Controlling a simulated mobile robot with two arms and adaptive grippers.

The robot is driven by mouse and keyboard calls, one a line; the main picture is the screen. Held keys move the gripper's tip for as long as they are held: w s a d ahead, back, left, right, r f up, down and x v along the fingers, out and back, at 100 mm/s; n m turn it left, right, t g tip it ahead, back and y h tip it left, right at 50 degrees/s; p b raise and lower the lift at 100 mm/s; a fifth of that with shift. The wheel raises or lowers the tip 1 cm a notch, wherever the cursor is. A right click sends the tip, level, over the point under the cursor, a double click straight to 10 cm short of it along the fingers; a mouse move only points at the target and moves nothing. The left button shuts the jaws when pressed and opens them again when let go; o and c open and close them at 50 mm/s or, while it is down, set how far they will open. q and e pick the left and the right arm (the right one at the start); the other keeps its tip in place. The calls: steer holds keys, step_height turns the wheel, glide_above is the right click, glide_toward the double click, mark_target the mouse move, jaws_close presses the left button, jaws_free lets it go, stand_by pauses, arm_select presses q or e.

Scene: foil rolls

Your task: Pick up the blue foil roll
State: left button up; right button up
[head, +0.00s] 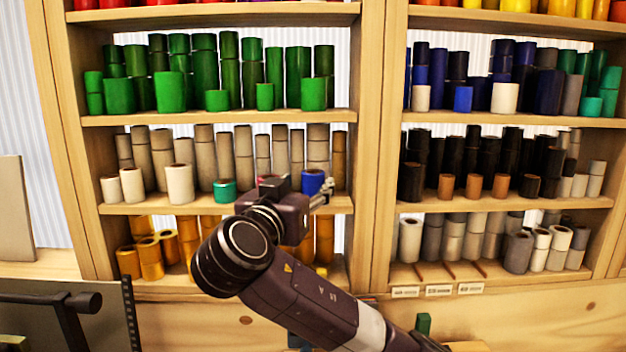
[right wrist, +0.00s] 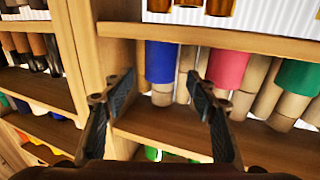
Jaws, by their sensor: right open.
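A short blue foil roll (head: 312,182) stands at the front of the middle shelf in the left unit, partly hidden by my right gripper. The right gripper (head: 326,188) reaches up to that shelf from below right. In the right wrist view, which looks upside down, the open fingers (right wrist: 158,88) are apart and empty. The blue roll (right wrist: 160,62) shows beyond the gap between their tips, not touched as far as I can see. My left gripper is not in view.
A pink roll (right wrist: 229,68) and a teal roll (head: 224,190) stand in the same row, left of the blue one in the head view. Brown rolls stand close behind. The shelf board (head: 150,208) lies below, and a wooden upright (head: 372,150) stands to the right.

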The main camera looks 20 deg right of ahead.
mark_target(310, 180)
steer(key=p+x, duration=0.2)
steer(key=x, duration=0.1)
steer(key=shift+w+d+r+p, duration=0.1)
steer(key=shift+w+d+p, duration=0.05)
steer(key=shift+p, duration=0.2)
steer(key=shift+f+p+x, duration=0.2)
steer(key=shift+p+x, duration=0.25)
steer(key=shift+x, duration=0.55)
steer(key=shift+c, duration=0.3)
steer(key=c, duration=0.5)
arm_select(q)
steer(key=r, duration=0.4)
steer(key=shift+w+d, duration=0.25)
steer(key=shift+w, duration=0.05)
arm_select(e)
steer(key=c, duration=0.7)
